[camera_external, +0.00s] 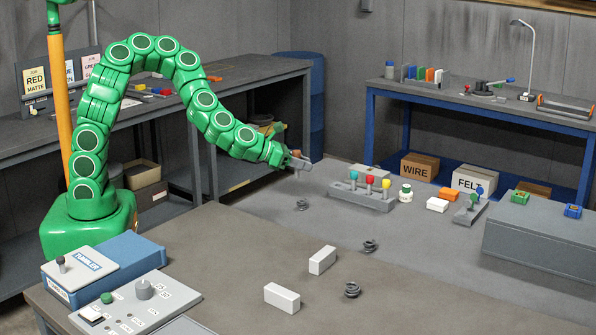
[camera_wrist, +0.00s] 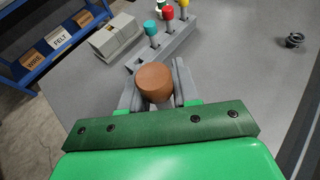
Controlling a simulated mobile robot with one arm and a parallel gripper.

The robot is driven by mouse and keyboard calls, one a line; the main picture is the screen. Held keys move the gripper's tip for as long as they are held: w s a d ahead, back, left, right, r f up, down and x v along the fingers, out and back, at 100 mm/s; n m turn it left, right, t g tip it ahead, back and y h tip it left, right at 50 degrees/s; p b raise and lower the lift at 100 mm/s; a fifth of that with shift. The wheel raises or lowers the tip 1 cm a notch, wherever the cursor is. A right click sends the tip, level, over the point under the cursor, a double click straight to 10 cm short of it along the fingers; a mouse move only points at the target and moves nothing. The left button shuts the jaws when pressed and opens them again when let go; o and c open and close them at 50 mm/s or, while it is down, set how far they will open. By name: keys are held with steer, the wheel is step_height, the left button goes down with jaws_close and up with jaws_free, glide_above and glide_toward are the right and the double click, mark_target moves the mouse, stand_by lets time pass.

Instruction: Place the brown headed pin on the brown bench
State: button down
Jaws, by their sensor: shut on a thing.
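The brown headed pin (camera_wrist: 154,82) is between the fingers of my gripper (camera_wrist: 155,94) in the wrist view. Its round brown head faces the camera, and its shank is hidden beneath. In the external view my gripper (camera_external: 298,160) is above the grey work surface, left of a grey rack (camera_external: 360,197) of pins with teal, yellow and red heads. The pin is too small there to make out clearly. The brownish-grey bench top (camera_external: 235,240) spreads across the foreground, in front of my arm.
Two white blocks (camera_external: 322,260) and dark coils (camera_external: 352,290) lie on the foreground surface. A blue tumbler box (camera_external: 130,255) and control panel (camera_external: 150,290) stand front left. A small pin rack (camera_external: 470,212) and grey case (camera_external: 540,240) are at right. Bare room lies left of the blocks.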

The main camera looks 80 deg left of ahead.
steer(key=w+a+r+n+g+y, duration=0.1)
steer(key=w+a+r+n+y, duration=0.2)
steer(key=a+r+n+y, duration=0.25)
steer(key=s+a+f+n+g+y, duration=0.2)
steer(key=s+a+n+g+y, duration=0.25)
steer(key=s+n+y, duration=0.2)
steer(key=shift+g, duration=0.55)
steer(key=shift+w+a+f, duration=0.25)
steer(key=shift+w+f, duration=1.35)
steer(key=shift+w, duration=0.55)
steer(key=shift+w+a+f, duration=0.3)
steer(key=shift+w+f, duration=1.3)
steer(key=shift+w, duration=0.5)
steer(key=shift+w+a+f, duration=0.25)
steer(key=shift+w+f, duration=1.35)
steer(key=shift+w, duration=0.55)
steer(key=shift+f, duration=1.6)
steer(key=shift+f, duration=0.1)
